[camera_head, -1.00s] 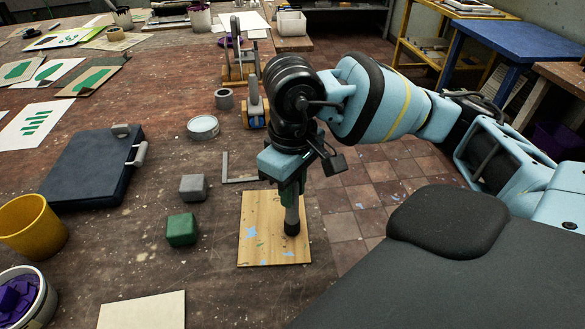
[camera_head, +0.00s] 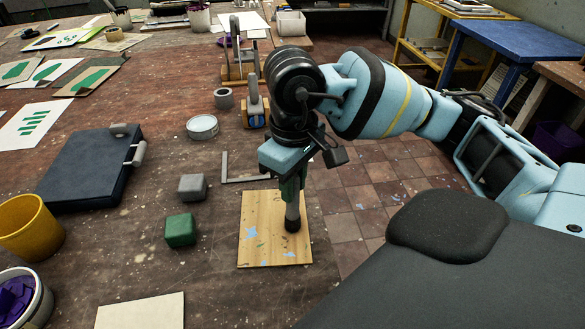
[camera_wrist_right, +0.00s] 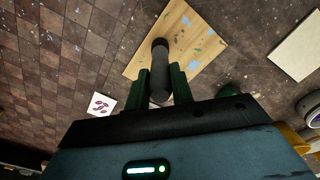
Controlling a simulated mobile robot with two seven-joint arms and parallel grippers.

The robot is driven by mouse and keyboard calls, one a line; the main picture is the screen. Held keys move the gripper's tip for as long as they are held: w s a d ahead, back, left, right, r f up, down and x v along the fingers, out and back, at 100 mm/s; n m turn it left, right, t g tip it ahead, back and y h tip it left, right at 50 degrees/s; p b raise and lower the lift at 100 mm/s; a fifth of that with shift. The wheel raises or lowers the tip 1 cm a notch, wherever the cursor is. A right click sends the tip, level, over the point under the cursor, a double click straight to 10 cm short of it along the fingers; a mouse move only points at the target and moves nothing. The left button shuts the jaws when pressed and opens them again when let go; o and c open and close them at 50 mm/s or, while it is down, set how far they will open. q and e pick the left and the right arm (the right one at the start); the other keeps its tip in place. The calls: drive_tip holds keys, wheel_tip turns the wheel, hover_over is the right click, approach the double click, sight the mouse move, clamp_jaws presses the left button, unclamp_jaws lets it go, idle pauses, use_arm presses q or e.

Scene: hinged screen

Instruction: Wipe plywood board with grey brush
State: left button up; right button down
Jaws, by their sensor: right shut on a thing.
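The plywood board (camera_head: 262,250) lies flat near the table's right edge, with blue and dark paint flecks on it. It also shows in the right wrist view (camera_wrist_right: 205,55). My right gripper (camera_head: 290,190) is above the board and shut on the grey brush (camera_head: 292,212). The brush points down, its dark end over the board's right part; I cannot tell for certain whether it touches. In the right wrist view the brush (camera_wrist_right: 159,65) sits between the two green fingers. My left gripper is not in view.
A green block (camera_head: 181,230) and a grey block (camera_head: 192,187) lie left of the board. A metal square (camera_head: 226,170) lies behind it. A dark blue case (camera_head: 85,170), a yellow cup (camera_head: 28,228) and a pale sheet (camera_head: 140,311) are further left. The tiled floor is to the right.

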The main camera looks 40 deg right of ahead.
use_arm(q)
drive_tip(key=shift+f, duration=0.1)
use_arm(e)
drive_tip(key=shift+w+d, duration=0.15)
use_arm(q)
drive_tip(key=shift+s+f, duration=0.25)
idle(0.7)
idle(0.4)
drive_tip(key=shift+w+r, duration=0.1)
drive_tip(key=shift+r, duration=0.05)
use_arm(e)
drive_tip(key=shift+s+a+f, duration=0.1)
drive_tip(key=shift+s+a, duration=0.7)
drive_tip(key=shift+s, duration=0.2)
